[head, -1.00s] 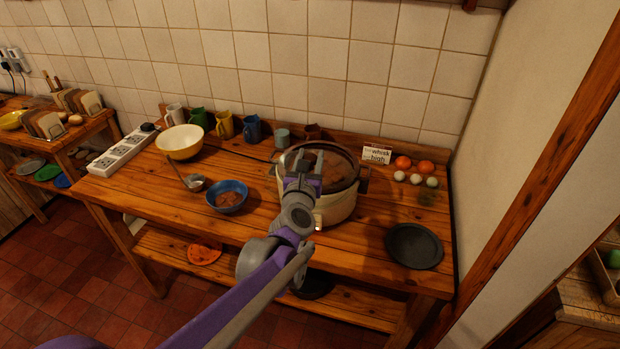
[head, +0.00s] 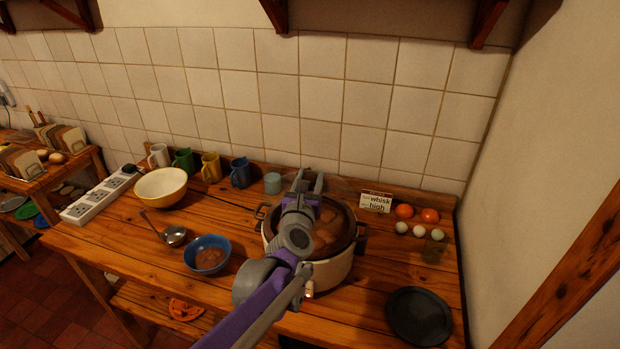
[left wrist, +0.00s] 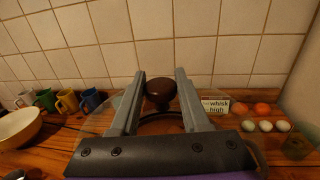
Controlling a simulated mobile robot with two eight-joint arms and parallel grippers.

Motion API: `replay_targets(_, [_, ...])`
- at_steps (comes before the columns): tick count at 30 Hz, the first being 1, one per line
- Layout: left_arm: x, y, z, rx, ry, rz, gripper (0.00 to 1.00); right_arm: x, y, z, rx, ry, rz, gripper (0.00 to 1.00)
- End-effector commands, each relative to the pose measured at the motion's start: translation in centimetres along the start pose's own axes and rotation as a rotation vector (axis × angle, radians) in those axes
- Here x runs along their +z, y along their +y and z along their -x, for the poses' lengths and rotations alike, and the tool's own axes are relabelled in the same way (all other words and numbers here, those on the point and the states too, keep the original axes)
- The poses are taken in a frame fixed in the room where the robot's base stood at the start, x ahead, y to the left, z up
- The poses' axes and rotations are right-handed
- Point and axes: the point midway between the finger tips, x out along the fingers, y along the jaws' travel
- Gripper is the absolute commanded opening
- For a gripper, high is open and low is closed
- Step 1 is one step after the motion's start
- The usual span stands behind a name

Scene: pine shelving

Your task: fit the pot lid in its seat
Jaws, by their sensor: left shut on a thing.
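The cream pot (head: 333,272) stands on the wooden counter, with brown contents showing through its open or glass-covered top. A clear glass lid (head: 343,190) shows faintly at the pot's far side, seemingly above the rim; its exact height and tilt are hard to tell. My left gripper (head: 306,182) reaches over the pot from the front and is shut on the lid's dark knob. In the left wrist view the brown knob (left wrist: 161,92) sits between the two grey fingers, and the glass lid (left wrist: 108,120) spreads behind them. My right gripper is out of view.
A blue bowl (head: 208,255), ladle (head: 172,236) and yellow bowl (head: 161,185) stand left of the pot. Mugs and a teal cup (head: 272,183) line the back. A card (head: 375,201), eggs and a dark plate (head: 419,316) are at right.

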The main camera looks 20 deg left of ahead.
Motion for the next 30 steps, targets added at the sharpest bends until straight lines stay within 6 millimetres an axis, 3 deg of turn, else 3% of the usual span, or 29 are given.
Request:
replay_targets(6, [0.4, 0.0, -0.1, -0.005, -0.003, 0.001, 0.00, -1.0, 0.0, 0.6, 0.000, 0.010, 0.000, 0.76])
replay_targets(21, [-4.5, 0.0, 0.0, -0.005, 0.000, 0.000, 0.00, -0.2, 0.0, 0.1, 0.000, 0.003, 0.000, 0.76])
replay_targets(30, [-5.7, 0.0, 0.0, -0.005, 0.000, 0.000, 0.00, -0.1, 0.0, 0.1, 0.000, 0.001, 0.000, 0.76])
